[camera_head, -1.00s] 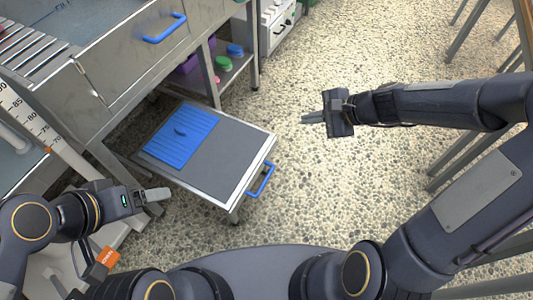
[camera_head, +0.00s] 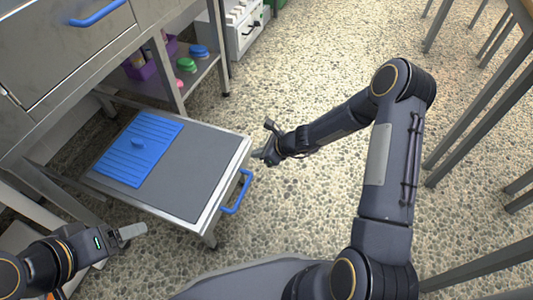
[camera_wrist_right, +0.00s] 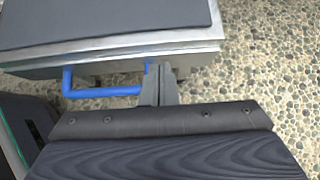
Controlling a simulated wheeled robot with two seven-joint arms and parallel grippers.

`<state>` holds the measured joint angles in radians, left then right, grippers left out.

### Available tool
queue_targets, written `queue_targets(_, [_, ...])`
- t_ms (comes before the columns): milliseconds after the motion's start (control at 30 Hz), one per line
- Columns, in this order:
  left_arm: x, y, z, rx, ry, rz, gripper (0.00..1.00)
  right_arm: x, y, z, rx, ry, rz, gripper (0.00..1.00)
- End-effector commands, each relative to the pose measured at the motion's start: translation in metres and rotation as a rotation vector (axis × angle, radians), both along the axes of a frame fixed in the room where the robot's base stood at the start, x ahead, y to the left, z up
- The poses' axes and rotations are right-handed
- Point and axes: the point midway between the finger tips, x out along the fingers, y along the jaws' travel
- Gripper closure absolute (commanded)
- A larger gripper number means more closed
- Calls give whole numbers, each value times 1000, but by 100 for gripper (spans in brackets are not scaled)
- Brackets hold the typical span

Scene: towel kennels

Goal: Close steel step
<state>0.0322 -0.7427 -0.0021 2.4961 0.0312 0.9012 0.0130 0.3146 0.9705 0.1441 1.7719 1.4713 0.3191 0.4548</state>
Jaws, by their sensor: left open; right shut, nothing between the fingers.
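The steel step (camera_head: 215,200) is pulled out from under the steel bench, with a grey top and a blue ribbed mat on it. Its blue handle (camera_head: 241,192) is on its outer side. My right gripper (camera_head: 262,155) is shut and empty, beside the step's outer edge near the handle's far end. In the right wrist view the shut fingers (camera_wrist_right: 159,88) reach the right end of the blue handle (camera_wrist_right: 105,91); I cannot tell if they touch it. My left gripper (camera_head: 132,231) is open and empty, left of the step's near corner.
The steel bench (camera_head: 60,110) with a blue-handled drawer (camera_head: 97,13) stands at the upper left. Its lower shelf (camera_head: 195,75) holds a purple bin and brushes. Table legs (camera_head: 480,110) stand at the right. The pebbled floor between is clear.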

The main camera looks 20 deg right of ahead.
Motion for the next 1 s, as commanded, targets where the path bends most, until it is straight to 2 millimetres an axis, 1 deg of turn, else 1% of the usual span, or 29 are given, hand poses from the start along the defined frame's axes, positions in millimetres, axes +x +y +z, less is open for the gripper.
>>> queue_targets(33, [0, 0, -10, 0, 0, 0, 23, 5, 8, -13, 0, -1, 4, 100])
queue_targets(133, [0, 0, -17, 0, 0, 0, 23, 13, 20, -25, 1, -1, 3, 100])
queue_targets(200, [0, 0, -15, 0, 1, 0, 23, 21, 30, -20, -1, -4, 5, 100])
queue_targets(400, [0, 0, -17, 0, 0, 0, 23, 33, 45, -19, -3, -2, 3, 100])
queue_targets(533, [0, 0, -17, 0, 0, 0, 23, 35, 49, -18, -1, -2, 1, 100])
queue_targets(1000, [0, 0, -15, 0, 0, 0, 23, 37, 51, -18, -1, -1, 1, 100])
